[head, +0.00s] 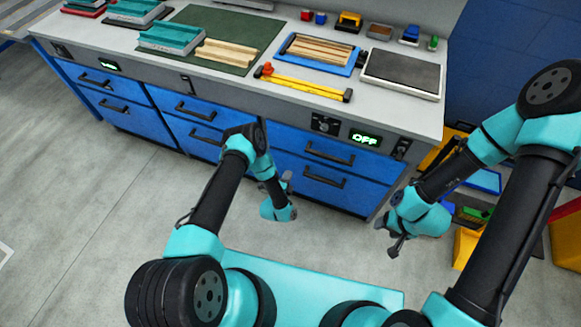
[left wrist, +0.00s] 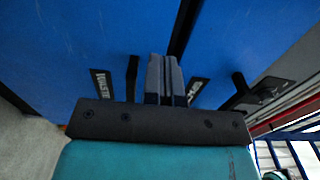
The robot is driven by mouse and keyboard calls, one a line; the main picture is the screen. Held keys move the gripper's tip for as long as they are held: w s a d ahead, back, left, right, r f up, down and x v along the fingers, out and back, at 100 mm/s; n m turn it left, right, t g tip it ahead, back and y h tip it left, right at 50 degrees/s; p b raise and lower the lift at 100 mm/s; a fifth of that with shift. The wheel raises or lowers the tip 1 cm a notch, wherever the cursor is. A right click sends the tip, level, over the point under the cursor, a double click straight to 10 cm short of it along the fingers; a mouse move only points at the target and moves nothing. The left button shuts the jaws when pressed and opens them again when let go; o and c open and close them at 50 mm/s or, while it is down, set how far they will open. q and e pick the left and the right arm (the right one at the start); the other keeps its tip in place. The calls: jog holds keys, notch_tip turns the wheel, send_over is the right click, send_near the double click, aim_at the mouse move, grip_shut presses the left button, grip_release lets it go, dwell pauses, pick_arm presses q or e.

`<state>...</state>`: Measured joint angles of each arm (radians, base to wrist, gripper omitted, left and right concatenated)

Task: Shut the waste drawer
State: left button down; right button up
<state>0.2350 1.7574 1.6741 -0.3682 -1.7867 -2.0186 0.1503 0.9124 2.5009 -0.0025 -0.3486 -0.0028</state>
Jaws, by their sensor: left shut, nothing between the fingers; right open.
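The waste drawer (left wrist: 100,40) is a blue front with a dark handle and a label reading WASTE, upside down, on the left side of the left wrist view. In the head view it appears to be the lower right drawer (head: 340,192), partly behind my left arm. Its front looks about flush with its neighbours; a small gap cannot be ruled out. My left gripper (left wrist: 165,78) is shut and empty, its fingers pointing at the drawer fronts near the seam; contact cannot be told. It also shows in the head view (head: 288,180). My right gripper (head: 392,240) is open, away from the drawers.
Another blue drawer (left wrist: 240,35) adjoins the waste drawer. Above stands the grey worktop (head: 225,78) with trays, blocks and a yellow level. A panel with a green OFF display (head: 364,137) is above the right drawers. Yellow bins (head: 467,247) stand right; floor is clear left.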

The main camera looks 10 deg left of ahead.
pick_arm(q)
jog(key=s, duration=0.6)
jog(key=shift+s+a, duration=0.35)
jog(key=shift+a, duration=0.1)
notch_tip(320, 180, up, 8)
jog(key=a+n+g+h, duration=0.1)
jog(key=a+n+g, duration=0.2)
jog(key=n+g, duration=0.55)
jog(key=s+a+r+n+g, duration=0.2)
jog(key=s+r+n+g, duration=0.6)
jog(key=s+r+n, duration=0.5)
jog(key=s, duration=0.2)
jog(key=shift+s, duration=0.35)
jog(key=shift+r+g, duration=0.1)
jog(key=shift+g, duration=0.15)
dwell(0.8)
